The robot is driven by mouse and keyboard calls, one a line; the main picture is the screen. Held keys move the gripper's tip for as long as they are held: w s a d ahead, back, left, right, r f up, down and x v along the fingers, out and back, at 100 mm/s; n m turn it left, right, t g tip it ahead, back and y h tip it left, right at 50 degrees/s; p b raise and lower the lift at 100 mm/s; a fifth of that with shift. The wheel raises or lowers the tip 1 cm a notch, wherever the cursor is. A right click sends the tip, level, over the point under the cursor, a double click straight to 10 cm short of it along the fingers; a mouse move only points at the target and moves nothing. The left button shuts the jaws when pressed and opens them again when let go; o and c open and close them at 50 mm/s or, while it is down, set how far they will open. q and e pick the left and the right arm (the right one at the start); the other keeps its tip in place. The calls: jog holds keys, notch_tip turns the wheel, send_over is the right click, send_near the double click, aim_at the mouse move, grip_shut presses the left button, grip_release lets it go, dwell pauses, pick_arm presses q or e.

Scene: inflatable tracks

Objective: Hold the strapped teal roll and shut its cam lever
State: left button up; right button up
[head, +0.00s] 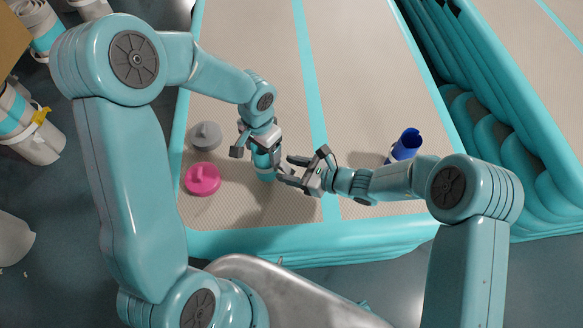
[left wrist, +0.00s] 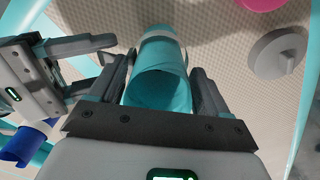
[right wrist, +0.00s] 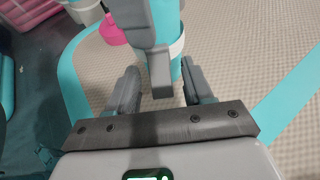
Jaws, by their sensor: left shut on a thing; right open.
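The teal roll (head: 264,163) stands on the inflatable mat, mostly hidden in the head view by my grippers. In the left wrist view the roll (left wrist: 160,88) sits between the fingers, its open end toward the camera, with a pale strap around it. My left gripper (head: 258,145) is shut on the roll. My right gripper (head: 288,167) is open beside the roll, on its right in the head view. In the right wrist view the roll and its white strap (right wrist: 177,46) show beyond the fingers, partly covered by a left gripper finger. I cannot make out the cam lever.
A pink knobbed disc (head: 202,179) and a grey one (head: 205,136) lie left of the roll. A blue roll (head: 405,145) stands to the right. The beige mat (head: 258,30) has teal edges; strapped white rolls (head: 30,125) stand off its left side.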

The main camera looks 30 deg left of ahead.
grip_shut()
jog(key=shift+f, duration=0.1)
jog(key=shift+a+f+y, duration=0.1)
jog(key=shift+f+y, duration=0.1)
jog(key=shift+y, duration=0.45)
jog(key=shift+f+y, duration=0.2)
jog(key=shift+y, duration=0.45)
jog(key=shift+a+f+y, duration=0.1)
jog(key=shift+f+y, duration=0.1)
jog(key=shift+y, duration=0.55)
jog(key=shift+a+f+y, duration=0.1)
jog(key=shift+f+y, duration=0.05)
jog(key=shift+y, duration=0.6)
grip_release()
